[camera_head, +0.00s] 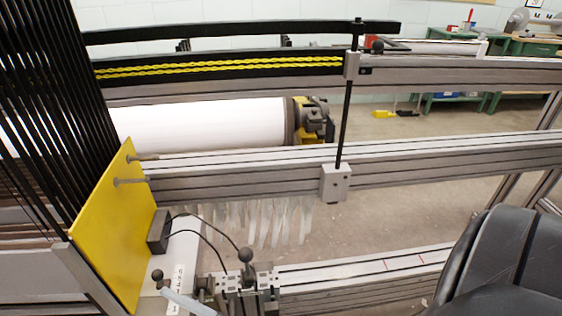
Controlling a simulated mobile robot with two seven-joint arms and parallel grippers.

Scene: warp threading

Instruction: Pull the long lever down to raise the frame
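A grey metal loom-like frame fills the view. A thin black upright rod (346,115) runs from a grey clamp (352,66) on the upper beam to a grey block (335,183) on the middle beam. Near the bottom, a lever with a black ball knob (245,255) sticks up from a metal mechanism (245,285). Another black knob (157,275) is to its left, by a pale bar (188,301). I cannot tell which of these is the long lever. Neither gripper is in view.
A yellow plate (118,230) stands at the left beside many dark strands (45,110). A white roll (215,124) lies behind the beams. A large black rounded shape (500,265) blocks the lower right. Green tables (535,47) stand far back right.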

